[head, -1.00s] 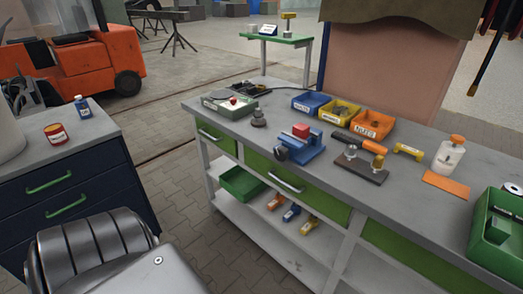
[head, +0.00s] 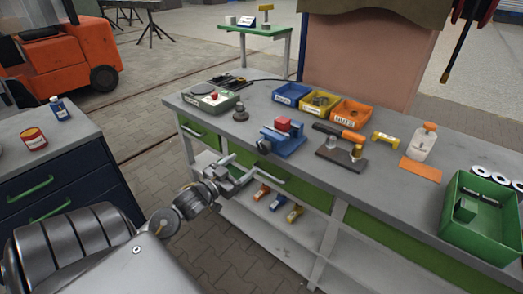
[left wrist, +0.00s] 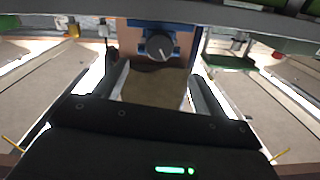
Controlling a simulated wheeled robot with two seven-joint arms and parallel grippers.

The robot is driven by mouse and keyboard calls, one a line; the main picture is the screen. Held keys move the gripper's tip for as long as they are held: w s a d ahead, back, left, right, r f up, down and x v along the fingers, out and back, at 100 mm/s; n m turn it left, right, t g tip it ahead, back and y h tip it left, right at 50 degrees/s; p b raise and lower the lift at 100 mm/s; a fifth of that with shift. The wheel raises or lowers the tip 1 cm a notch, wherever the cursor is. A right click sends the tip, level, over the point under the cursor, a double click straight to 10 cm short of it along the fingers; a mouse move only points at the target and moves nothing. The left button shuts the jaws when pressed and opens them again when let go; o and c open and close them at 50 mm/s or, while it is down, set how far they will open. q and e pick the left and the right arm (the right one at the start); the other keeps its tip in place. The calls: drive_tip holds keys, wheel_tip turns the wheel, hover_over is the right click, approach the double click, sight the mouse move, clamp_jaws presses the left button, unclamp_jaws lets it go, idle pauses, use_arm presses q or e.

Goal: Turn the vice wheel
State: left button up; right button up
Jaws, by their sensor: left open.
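The blue vice (head: 288,143) stands at the front edge of the grey workbench (head: 390,195), with a red block (head: 283,123) at its top. Its dark round wheel (head: 264,146) faces the front left. In the left wrist view the wheel (left wrist: 160,46) shows as a dark disc with a pale mark, beyond the fingers and between them in the picture. My left gripper (head: 242,168) is open and empty, in front of the bench edge, apart from the wheel. My right gripper is not in view.
Blue, yellow and orange bins (head: 351,112) stand behind the vice. A grey box with a red button (head: 212,97) and a dark stacked piece (head: 240,113) are to its left. A dark block with posts (head: 340,155) is to its right. A green crate (head: 482,225) is at far right.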

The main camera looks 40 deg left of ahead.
sight(262, 150)
use_arm(q)
drive_tip(key=w+p, duration=0.1)
drive_tip(key=w, duration=0.8)
drive_tip(key=shift+w+a+r+p, duration=0.1)
drive_tip(key=shift+w+p, duration=0.2)
drive_tip(key=shift+w, duration=0.65)
drive_tip(key=c, duration=0.8)
drive_tip(key=shift+d, duration=0.25)
drive_tip(key=shift+c, duration=0.9)
drive_tip(key=shift+a, duration=0.2)
drive_tip(key=shift+m, duration=0.4)
